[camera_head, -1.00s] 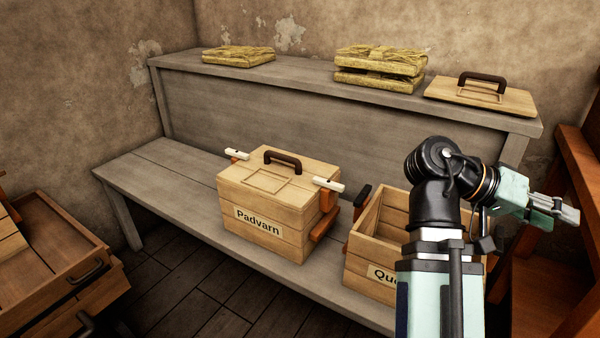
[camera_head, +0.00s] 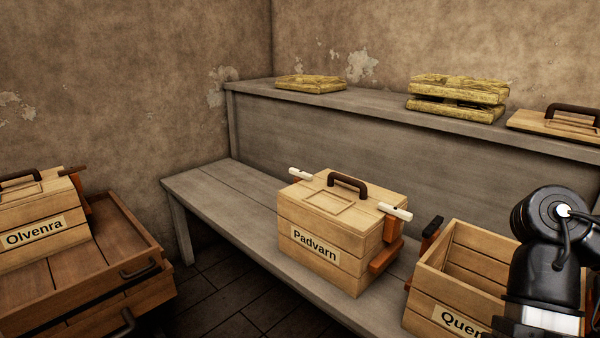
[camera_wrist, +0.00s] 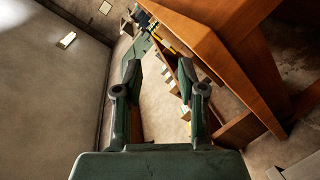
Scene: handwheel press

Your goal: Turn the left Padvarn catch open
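The Padvarn box (camera_head: 325,245) is a light wooden crate with its lid on, standing on the lower grey bench. Its lid has a dark handle (camera_head: 347,184). The left catch shows a white-tipped lever (camera_head: 300,174) at the box's left top edge; the rest of it is hidden behind the box. The right catch has a white-tipped lever (camera_head: 395,211) above an orange-brown side part (camera_head: 385,258). My gripper (camera_wrist: 158,75) shows in the wrist view with its two fingers apart and nothing between them. It is out of the head view, away from the box.
An open, lidless box labelled Quen... (camera_head: 455,290) stands right of the Padvarn box. A loose lid (camera_head: 555,125) and straw-coloured bundles (camera_head: 458,92) lie on the upper shelf. The Olvenra box (camera_head: 35,235) rests on a brown wooden unit at left. The bench (camera_head: 215,190) left of Padvarn is clear.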

